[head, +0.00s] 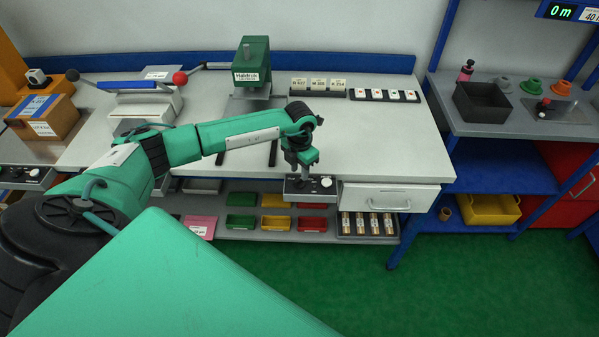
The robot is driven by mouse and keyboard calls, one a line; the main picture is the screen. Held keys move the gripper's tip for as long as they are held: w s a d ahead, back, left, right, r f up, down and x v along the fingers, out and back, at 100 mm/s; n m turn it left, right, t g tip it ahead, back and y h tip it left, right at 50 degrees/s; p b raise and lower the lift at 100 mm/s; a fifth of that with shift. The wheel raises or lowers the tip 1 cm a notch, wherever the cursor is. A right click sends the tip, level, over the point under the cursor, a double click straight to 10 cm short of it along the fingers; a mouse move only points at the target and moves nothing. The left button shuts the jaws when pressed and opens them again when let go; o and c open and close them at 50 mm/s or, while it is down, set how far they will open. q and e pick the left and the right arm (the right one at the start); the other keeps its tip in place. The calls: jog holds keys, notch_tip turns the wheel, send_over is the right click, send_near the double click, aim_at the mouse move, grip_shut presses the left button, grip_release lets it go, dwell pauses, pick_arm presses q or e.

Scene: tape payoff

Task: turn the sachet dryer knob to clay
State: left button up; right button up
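A small grey control box (332,188) sits at the front edge of the middle bench, left of the white drawer. The fingers are too small and dark to read. Lettering on the box is too small to read, so clay cannot be made out. My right gripper is out of view.
A green press (251,62) and rows of labelled cards (318,86) stand at the back of the bench. A lever with a red ball (180,78) is at left. Below are coloured bins (274,222). A dark tray (482,103) is on the right bench. The green floor (470,280) is clear.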

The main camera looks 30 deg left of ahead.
aim_at(300, 179)
pick_arm(q)
jog(key=shift+f+p, duration=0.3)
jog(key=shift+f, duration=1.5)
jog(key=c, duration=0.7)
